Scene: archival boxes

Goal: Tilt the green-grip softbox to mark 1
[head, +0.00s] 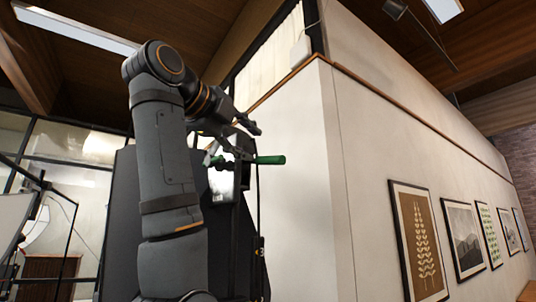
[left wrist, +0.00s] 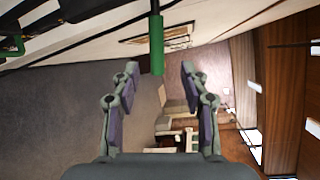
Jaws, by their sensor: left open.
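The green grip (head: 270,159) is a short rod sticking out to the right from a bracket beside a large dark softbox (head: 122,210), partly hidden behind my left arm. My left gripper (head: 234,143) is open, just above and left of the grip in the head view. I see no contact, and cannot tell the depth gap. No mark 1 is readable. My right gripper is out of view.
A white wall (head: 365,170) with framed pictures (head: 420,240) stands close on the right. A thin dark stand pole (head: 259,230) runs below the grip. Another light with a pale panel (head: 14,222) stands at the far left. More green parts (left wrist: 12,46) show in the left wrist view.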

